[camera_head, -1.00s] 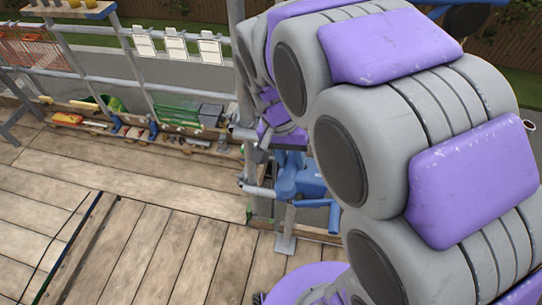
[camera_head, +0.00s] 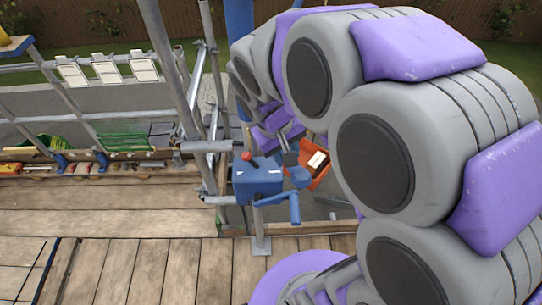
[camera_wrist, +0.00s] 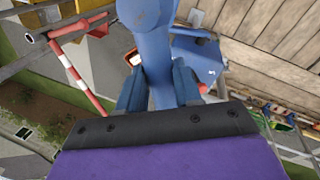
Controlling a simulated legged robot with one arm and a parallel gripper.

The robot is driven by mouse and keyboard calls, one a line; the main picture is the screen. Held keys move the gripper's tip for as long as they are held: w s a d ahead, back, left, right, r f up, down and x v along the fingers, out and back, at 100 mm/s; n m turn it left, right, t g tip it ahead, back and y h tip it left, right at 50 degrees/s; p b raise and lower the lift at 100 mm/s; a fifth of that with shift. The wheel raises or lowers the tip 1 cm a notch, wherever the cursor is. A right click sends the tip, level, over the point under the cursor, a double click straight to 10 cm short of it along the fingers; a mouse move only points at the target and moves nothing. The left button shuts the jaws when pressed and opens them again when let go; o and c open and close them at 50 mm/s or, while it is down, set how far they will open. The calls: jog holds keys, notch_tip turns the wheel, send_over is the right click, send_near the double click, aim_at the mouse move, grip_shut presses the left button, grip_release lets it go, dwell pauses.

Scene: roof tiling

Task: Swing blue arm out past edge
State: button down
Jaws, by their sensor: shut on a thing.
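In the wrist view, my gripper (camera_wrist: 158,88) has its two dark fingers on either side of a thick blue arm (camera_wrist: 160,62). It is shut on this arm, which runs up to a rounded blue end at the top of the picture. The blue hoist body (camera_wrist: 202,60) shows to the right of it.
An orange tub (camera_head: 313,160) with a pale thing inside shows beyond the deck edge. Scaffold poles (camera_head: 165,65) and rails stand left of the hoist. A red-and-white barrier (camera_wrist: 75,75) stands on the ground below. The wooden deck (camera_head: 150,265) is clear in front.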

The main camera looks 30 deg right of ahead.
jog(key=w+d+n+t+p, duration=0.1)
jog(key=w+d+n, duration=0.2)
jog(key=d, duration=0.4)
jog(key=w+d+n+t+p, duration=0.1)
jog(key=w+d+n, duration=0.1)
jog(key=d+n, duration=0.3)
jog(key=shift+w+d+y, duration=0.4)
jog(key=shift+d, duration=0.9)
jog(key=shift+r, duration=0.1)
jog(key=c, duration=1.2)
grip_release()
jog(key=o, duration=0.4)
jog(key=shift+w, duration=0.4)
jog(key=shift+s, duration=0.2)
jog(key=v, duration=1.7)
jog(key=shift+w, duration=0.1)
